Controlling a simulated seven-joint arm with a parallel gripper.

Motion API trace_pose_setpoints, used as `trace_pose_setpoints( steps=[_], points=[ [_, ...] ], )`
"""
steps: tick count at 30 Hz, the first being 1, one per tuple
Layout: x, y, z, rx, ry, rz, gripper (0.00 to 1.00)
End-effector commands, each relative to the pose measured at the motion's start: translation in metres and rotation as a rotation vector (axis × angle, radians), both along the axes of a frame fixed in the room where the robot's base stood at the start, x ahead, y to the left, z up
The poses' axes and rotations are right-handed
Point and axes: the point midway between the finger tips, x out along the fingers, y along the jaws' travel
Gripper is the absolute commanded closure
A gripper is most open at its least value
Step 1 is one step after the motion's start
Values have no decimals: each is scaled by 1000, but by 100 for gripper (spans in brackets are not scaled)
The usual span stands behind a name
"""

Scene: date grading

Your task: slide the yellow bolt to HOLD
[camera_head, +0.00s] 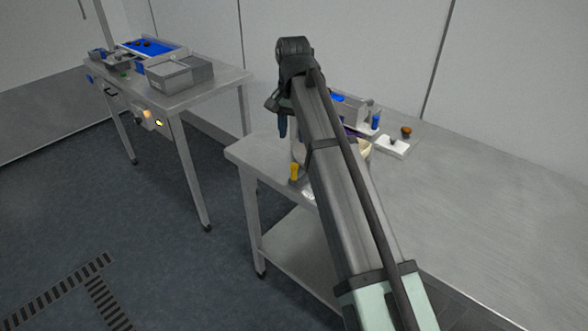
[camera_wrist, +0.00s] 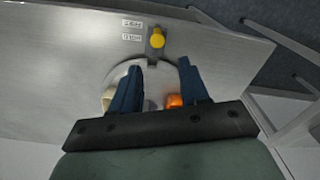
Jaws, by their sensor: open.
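The yellow bolt (camera_head: 294,172) shows at the near left edge of the right-hand table in the head view, left of my arm. In the wrist view its round yellow knob (camera_wrist: 157,41) sits on a dark grey slide, beyond the fingertips. Two small white labels lie left of the knob; the nearer label (camera_wrist: 131,37) seems to read HOLD, though the lettering is small and upside down. My gripper (camera_wrist: 160,66) is open, its two blue fingers apart with nothing between the tips. In the head view my gripper (camera_head: 282,125) is above the table, apart from the bolt and partly hidden.
A round pan (camera_wrist: 113,88) with an orange item (camera_wrist: 174,100) lies under the fingers. In the head view, a white block (camera_head: 393,147), a blue item (camera_head: 376,121) and a brown item (camera_head: 406,131) stand behind my arm. The table's right side is clear. Another table (camera_head: 200,92) carries grey boxes.

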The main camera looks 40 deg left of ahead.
Motion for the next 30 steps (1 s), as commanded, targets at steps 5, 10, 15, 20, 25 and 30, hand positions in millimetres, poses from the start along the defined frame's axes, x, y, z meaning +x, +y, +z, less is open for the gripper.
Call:
trace_pose_setpoints(
  steps=[5,10,15,20,25,30],
  points=[
    [3,-2,3,-20,17,-84,55],
    [2,-3,-11,-23,19,-92,55],
    [2,-3,-38,-23,19,-90,55],
    [2,-3,-67,-23,19,-89,55],
    [2,-3,-95,-21,18,-89,55],
    [2,-2,-117,-21,17,-89,55]
  ],
)
